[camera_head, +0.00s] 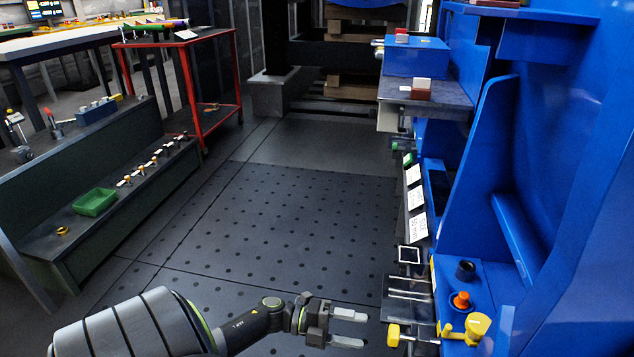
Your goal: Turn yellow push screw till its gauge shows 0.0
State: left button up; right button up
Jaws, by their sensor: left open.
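A yellow knob (393,335), which looks like the push screw, sticks out to the left from the lower edge of the blue machine (560,150). My left gripper (358,328) is open and empty just left of the knob. Its two pale fingers point right, towards the knob, with a small gap between. A small white-framed panel (410,255) is on the machine's side above the knob; I cannot tell whether it is the gauge, and no reading is legible. My right gripper is not in view.
A yellow lever (477,325) and an orange button (461,300) sit on the blue ledge right of the knob. Metal rods (408,288) lie above it. A dark bench with a green tray (95,202) and a red cart (188,80) stand left. The perforated floor (290,220) is clear.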

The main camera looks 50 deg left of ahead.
pick_arm(q)
jog(key=v, duration=0.8)
jog(key=shift+s+a, duration=0.15)
dwell(1.6)
